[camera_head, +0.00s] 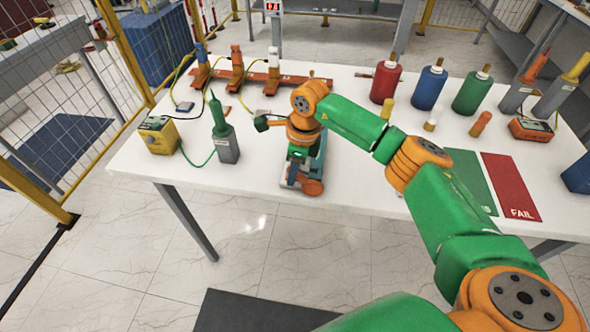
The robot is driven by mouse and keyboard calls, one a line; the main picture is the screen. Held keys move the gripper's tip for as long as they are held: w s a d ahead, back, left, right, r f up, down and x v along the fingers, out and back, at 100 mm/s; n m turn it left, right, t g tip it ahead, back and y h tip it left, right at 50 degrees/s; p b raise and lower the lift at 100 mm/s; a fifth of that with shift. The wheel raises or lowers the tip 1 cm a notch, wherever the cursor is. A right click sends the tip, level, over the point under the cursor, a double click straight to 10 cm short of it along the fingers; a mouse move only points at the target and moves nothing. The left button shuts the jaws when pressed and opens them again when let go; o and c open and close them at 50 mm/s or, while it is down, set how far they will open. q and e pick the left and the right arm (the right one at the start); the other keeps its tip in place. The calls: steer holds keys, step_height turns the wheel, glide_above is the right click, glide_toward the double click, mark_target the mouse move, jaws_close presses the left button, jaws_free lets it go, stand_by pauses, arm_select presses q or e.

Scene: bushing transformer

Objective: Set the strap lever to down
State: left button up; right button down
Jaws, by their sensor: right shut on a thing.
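My right arm reaches in from the right, and its gripper (301,163) points down at the table's front edge. The gripper is shut on a part at a small blue-grey unit with an orange round piece (312,187). The wrist and fingers cover most of that part. It is probably the strap lever, but its shape and position cannot be made out. My left gripper is not in view.
The white table (262,183) holds a green bushing on a grey base (224,138) and a yellow box (158,135) at left. A red bar with posts (262,80) stands behind. Red (385,80), blue (428,88) and green (471,92) cylinders and a red FAIL mat (512,185) are at right.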

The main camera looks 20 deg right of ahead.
steer(key=shift+f, duration=0.15)
steer(key=c, duration=0.7)
jaws_free()
steer(key=r, duration=0.2)
steer(key=r+b, duration=0.1)
steer(key=r, duration=0.1)
steer(key=r+b, duration=0.1)
steer(key=r, duration=0.2)
steer(key=shift+s+d, duration=0.25)
steer(key=shift+d, duration=0.1)
